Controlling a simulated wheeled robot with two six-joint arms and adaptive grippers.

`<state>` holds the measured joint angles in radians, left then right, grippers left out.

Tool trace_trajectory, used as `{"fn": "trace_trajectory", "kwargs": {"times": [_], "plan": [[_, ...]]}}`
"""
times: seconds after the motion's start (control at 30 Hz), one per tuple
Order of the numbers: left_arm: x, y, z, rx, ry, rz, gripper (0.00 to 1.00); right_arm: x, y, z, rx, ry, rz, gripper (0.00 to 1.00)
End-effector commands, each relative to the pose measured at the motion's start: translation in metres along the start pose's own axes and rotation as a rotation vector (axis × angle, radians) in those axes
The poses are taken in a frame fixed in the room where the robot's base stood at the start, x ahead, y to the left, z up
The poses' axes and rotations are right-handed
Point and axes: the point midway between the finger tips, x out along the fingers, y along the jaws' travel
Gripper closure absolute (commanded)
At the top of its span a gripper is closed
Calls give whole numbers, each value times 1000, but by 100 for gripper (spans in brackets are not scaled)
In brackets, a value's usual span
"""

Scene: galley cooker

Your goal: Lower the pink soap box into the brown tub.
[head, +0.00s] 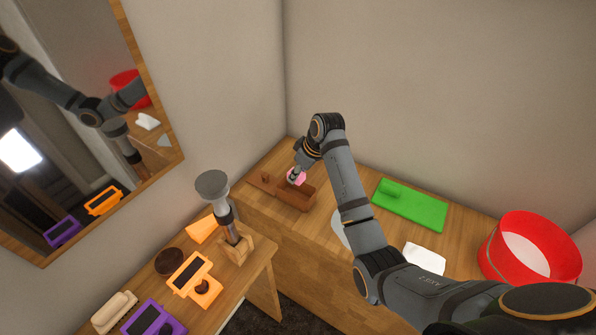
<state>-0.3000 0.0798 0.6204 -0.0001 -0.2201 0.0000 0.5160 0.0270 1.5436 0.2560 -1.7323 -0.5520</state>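The brown tub (297,199) is a small open wooden-looking box on the far counter, near the corner of the room. The pink soap box (298,178) shows as a small pink patch at the tub's back edge, partly hidden by my gripper. My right gripper (297,172), on the arm coming in from the right, points down and appears shut on the pink soap box. The box looks to be over or just inside the tub's opening; I cannot tell whether it touches the tub. My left gripper is not in view.
A brown board with a knob (264,179) lies left of the tub. The near-left counter holds a grey-topped post (212,185), orange holder (193,277) and purple holder (153,319). A mirror hangs left.

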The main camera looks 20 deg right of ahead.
Motion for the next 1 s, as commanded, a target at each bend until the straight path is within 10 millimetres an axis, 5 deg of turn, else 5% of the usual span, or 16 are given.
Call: {"fn": "trace_trajectory", "kwargs": {"times": [1.0], "plan": [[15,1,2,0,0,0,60,46,0,19,-1,1,0,94]]}}
